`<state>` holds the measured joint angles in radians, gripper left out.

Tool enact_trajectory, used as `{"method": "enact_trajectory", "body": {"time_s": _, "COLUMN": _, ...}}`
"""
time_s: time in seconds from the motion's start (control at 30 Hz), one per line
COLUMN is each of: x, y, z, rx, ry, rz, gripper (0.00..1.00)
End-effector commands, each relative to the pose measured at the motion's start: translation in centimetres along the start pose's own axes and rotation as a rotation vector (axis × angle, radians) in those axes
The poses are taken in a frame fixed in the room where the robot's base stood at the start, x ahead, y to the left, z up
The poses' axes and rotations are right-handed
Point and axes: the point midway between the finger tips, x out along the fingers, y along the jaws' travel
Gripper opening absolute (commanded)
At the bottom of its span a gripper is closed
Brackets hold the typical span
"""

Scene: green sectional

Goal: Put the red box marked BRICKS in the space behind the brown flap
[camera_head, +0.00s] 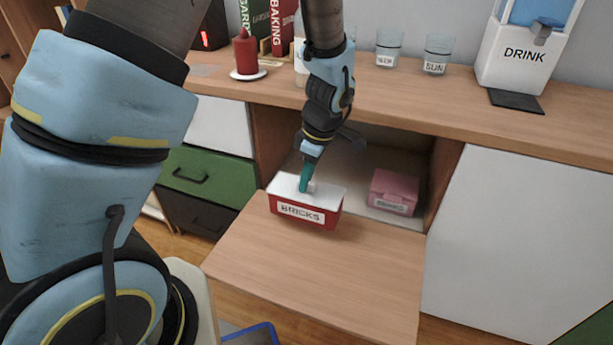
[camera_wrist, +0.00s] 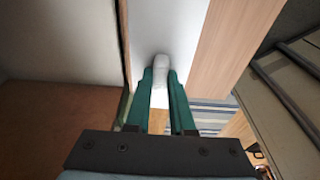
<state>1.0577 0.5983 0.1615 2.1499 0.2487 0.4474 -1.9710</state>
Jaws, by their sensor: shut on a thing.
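The red box marked BRICKS (camera_head: 318,219) has a white lid (camera_head: 325,190) with a small knob (camera_wrist: 160,68). It is at the opening of the cabinet space, over the inner edge of the lowered brown flap (camera_head: 335,270). I cannot tell if its underside touches the flap. My gripper (camera_head: 306,184) is above the lid, its green fingers shut on the knob. In the wrist view my gripper (camera_wrist: 160,85) shows one finger on each side of the knob. The open space (camera_head: 352,160) behind the flap is partly hidden by my arm.
A pink box (camera_head: 393,192) with a label stands inside the space at the right. The counter (camera_head: 420,100) above holds a red candle (camera_head: 246,53), glasses (camera_head: 436,54) and a DRINK dispenser (camera_head: 520,50). Green (camera_head: 205,175) and white drawers are at the left.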

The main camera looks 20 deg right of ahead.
Motion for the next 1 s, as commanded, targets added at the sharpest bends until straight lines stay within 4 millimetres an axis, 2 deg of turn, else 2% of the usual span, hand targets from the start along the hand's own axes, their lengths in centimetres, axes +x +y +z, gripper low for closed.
{"method": "enact_trajectory", "body": {"time_s": 0.6, "x": 3.5, "y": 0.0, "z": 0.7, "rx": 0.001, "ry": 0.001, "rz": 0.0, "gripper": 0.0}}
{"method": "enact_trajectory", "body": {"time_s": 1.0, "x": 4.3, "y": 0.1, "z": 0.9, "rx": 0.0, "ry": 0.0, "rz": 0.002, "gripper": 0.0}}
